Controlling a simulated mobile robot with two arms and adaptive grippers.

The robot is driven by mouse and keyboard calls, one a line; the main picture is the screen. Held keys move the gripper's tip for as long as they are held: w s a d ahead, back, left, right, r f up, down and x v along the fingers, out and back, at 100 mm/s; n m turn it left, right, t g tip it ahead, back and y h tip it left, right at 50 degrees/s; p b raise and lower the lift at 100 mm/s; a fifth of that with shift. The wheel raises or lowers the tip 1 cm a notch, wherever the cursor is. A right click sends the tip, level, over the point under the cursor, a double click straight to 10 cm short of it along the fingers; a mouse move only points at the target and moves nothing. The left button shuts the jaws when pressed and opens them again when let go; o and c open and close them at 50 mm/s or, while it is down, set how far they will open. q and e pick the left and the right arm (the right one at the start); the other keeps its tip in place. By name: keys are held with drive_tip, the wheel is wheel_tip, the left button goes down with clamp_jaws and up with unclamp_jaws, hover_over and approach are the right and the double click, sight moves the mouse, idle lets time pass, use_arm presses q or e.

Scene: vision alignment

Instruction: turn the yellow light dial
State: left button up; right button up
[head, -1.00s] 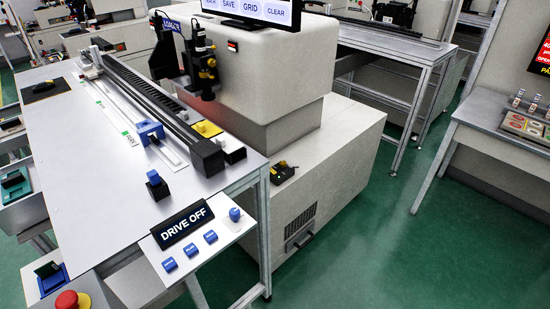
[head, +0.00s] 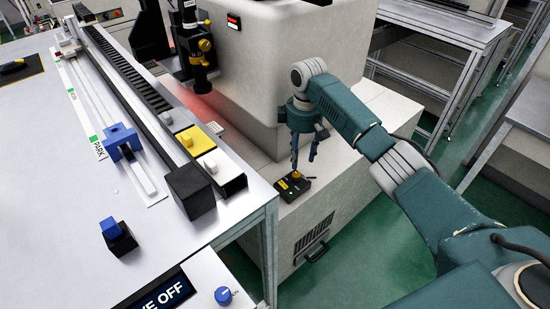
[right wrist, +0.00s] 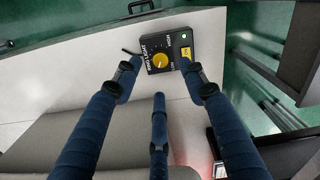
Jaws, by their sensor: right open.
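The yellow light dial (right wrist: 161,61) is a round knob on a small black box (right wrist: 168,46) with a "RING LIGHT" label and a green lamp. In the head view the dial (head: 296,175) and its box (head: 285,190) sit on the white cabinet's top. My right gripper (head: 302,163) points down just above the dial. In the right wrist view my right gripper (right wrist: 156,75) has its blue fingers spread, with the dial between and beyond the tips. I cannot see contact. My left gripper is not in view.
The big white machine housing (head: 285,65) stands just behind the box. The steel table (head: 50,200) with a linear rail (head: 125,85) and a blue carriage (head: 122,142) lies to the left. A red glow falls near the black camera column (head: 195,60).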

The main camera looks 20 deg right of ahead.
sight(296, 174)
drive_tip(key=f, duration=0.8)
drive_tip(key=shift+w+a+f+p, duration=0.15)
drive_tip(key=shift+w+f+p, duration=0.1)
drive_tip(key=shift+w+p, duration=0.15)
clamp_jaws()
